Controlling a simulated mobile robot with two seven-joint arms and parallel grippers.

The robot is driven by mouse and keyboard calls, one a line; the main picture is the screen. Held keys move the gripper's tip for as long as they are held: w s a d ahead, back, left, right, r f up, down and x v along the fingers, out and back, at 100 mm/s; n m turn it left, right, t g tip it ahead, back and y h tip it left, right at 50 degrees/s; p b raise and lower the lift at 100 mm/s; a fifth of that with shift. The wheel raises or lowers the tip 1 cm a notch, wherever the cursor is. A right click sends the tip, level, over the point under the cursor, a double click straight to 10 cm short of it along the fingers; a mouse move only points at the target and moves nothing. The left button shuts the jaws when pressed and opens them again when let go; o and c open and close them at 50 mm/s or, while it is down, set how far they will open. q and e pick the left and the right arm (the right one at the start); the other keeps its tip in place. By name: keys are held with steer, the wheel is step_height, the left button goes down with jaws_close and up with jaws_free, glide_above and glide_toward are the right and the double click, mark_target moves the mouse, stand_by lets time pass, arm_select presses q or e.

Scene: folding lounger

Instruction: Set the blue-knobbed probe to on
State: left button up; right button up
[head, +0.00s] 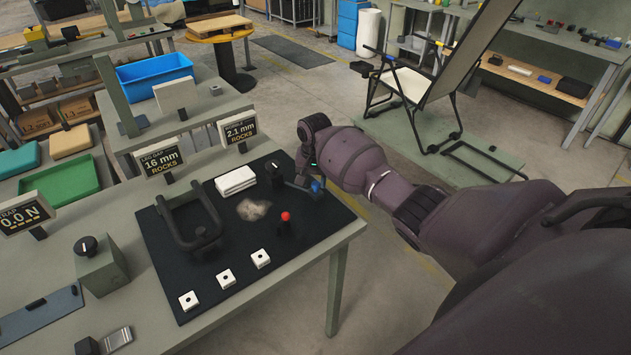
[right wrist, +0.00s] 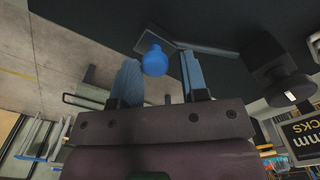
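The blue knob (head: 316,186) is at the right edge of the black mat, near the table corner. In the right wrist view the blue knob (right wrist: 155,61) sits between the tips of my right gripper (right wrist: 160,58), with a visible gap on each side. A thin grey bar (right wrist: 205,48) runs from beside the knob toward a black post-like part (right wrist: 272,70). In the head view my right gripper (head: 308,184) is mostly hidden by its own wrist and small; the wrist view shows its fingers apart. My left gripper is in neither view.
The black mat (head: 185,290) also holds a red-knobbed stick (head: 286,217), a U-shaped dark frame (head: 190,222), white pads (head: 236,180), a grey-brown patch (head: 253,209) and white blocks (head: 226,278). A sign reading 2.1 mm (head: 240,130) stands behind. A folding lounger (head: 413,85) stands beyond on the floor.

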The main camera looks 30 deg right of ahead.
steer(key=shift+o, duration=0.8)
steer(key=shift+f, duration=0.1)
steer(key=shift+s, duration=0.1)
step_height(320, 180, up, 11)
steer(key=shift+p, duration=0.3)
steer(key=shift+f, duration=0.1)
